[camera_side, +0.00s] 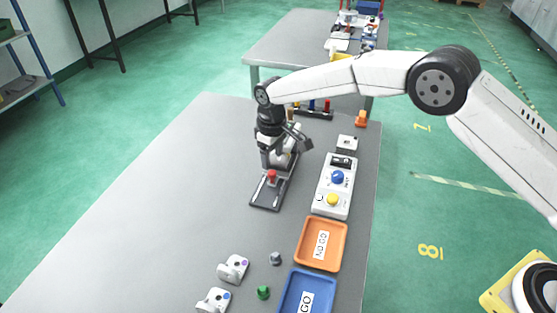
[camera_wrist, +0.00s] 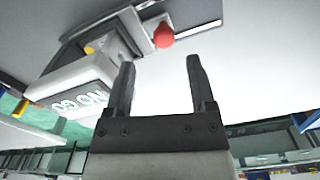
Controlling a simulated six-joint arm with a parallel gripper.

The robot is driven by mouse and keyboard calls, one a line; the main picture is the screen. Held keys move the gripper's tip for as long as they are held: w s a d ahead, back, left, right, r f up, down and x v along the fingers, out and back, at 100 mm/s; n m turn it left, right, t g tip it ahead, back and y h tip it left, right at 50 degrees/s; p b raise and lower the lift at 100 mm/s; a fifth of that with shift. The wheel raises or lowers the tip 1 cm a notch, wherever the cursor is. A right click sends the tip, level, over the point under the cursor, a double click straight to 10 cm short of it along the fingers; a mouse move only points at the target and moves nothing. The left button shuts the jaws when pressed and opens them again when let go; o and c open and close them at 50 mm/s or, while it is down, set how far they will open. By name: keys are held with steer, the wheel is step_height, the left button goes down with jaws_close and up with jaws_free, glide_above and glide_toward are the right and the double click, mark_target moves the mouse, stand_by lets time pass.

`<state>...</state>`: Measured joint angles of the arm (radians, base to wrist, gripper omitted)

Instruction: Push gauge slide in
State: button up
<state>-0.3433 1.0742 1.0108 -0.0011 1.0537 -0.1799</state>
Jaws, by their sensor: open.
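The gauge (camera_side: 266,196) is a dark flat plate with a slide that ends in a red knob (camera_side: 271,174). It lies on the grey table below my gripper. In the wrist view the red knob (camera_wrist: 163,36) shows just beyond my fingertips, with a gap between. A grey block lettered NO GO (camera_wrist: 75,92) is beside it at the left, and part of the dark plate (camera_wrist: 105,15) is behind. My gripper (camera_wrist: 162,64) is open, with nothing between its two dark fingers. In the side view my wrist hides part of the gauge's far end.
A control box (camera_side: 335,186) with blue and yellow buttons stands right of the gauge. An orange NO GO tray (camera_side: 303,254) and a blue GO tray (camera_side: 288,301) are nearer the front. White castings (camera_side: 233,268) and small grey and green plugs (camera_side: 264,292) lie nearby. The table's left is clear.

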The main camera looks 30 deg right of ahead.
steer(key=shift+r, duration=1.75)
steer(key=shift+d, duration=0.2)
steer(key=shift+s+d+r, duration=0.1)
steer(key=shift+d+r, duration=0.05)
steer(key=shift+d, duration=0.05)
steer(key=s+d+r+m+t, duration=0.2)
steer(key=s+d+r+m, duration=0.15)
steer(key=s+d, duration=0.9)
steer(key=s+d+m, duration=0.1)
steer(key=s+d, duration=0.2)
steer(key=s, duration=0.5)
steer(key=s+d+m, duration=0.1)
steer(key=s+d, duration=0.3)
steer(key=s, duration=0.4)
steer(key=shift+f+t, duration=0.25)
steer(key=shift+t, duration=0.05)
steer(key=shift+m, duration=0.25)
